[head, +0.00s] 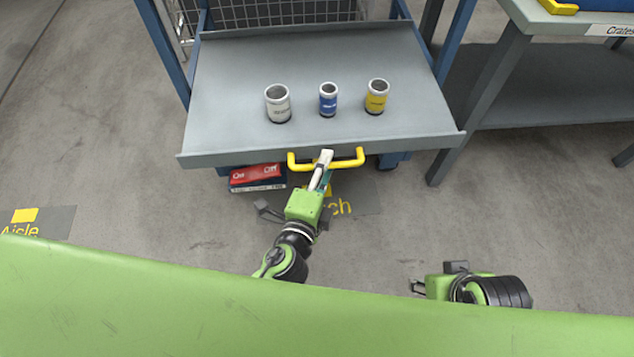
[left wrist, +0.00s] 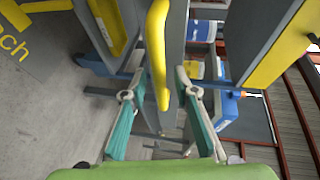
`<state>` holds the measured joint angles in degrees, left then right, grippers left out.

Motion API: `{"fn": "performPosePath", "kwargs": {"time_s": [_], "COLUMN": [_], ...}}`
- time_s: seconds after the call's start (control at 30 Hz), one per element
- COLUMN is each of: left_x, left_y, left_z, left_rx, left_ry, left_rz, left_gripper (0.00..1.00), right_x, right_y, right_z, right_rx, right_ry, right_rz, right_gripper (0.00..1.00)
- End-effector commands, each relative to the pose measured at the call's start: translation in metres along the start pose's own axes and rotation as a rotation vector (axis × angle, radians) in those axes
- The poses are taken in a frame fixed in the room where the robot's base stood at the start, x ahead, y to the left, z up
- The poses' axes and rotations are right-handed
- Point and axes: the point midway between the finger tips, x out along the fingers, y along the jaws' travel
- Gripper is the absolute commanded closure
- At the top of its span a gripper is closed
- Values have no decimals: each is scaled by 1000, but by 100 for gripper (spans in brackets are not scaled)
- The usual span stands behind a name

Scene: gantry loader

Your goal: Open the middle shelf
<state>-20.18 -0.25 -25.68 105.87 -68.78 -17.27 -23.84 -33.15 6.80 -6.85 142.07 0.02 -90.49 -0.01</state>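The grey shelf (head: 230,100) sticks out toward me, in front of the blue posts of its rack. It has a yellow bar handle (head: 346,162) on its front edge, which also shows in the left wrist view (left wrist: 158,50). My left gripper (head: 325,160) is at the middle of this handle. In the left wrist view its two fingers (left wrist: 158,92) stand apart, on either side of the handle; I see no clear grip on it. My right gripper (head: 416,287) is low at the right, away from the shelf, and its fingers are too small to judge.
A white can (head: 278,104), a blue can (head: 328,101) and a yellow can (head: 376,98) stand upright on the shelf. A red box (head: 257,177) shows below its front left. A grey workbench (head: 560,85) stands at the right. The floor at the left is clear.

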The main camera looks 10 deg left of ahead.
Motion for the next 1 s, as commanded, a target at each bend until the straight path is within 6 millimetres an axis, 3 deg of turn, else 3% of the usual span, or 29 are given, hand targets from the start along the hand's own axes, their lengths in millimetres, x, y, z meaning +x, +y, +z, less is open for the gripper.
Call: {"fn": "performPosePath", "kwargs": {"time_s": [0.5, 0.73, 1.0], "left_x": [-90, -106, -111], "left_y": [2, 1, 1], "left_z": [0, 1, 0], "left_rx": [-1, 2, 0], "left_ry": [-2, -1, -1], "left_rz": [6, 3, 2], "left_gripper": [72, 72, 72], "right_x": [0, 0, 0], "right_y": [0, 0, 0], "right_z": [1, 1, 1], "right_rx": [-1, -1, -1], "right_ry": [-2, -2, -2], "right_rz": [1, 1, 1], "right_gripper": [60, 60, 60]}}
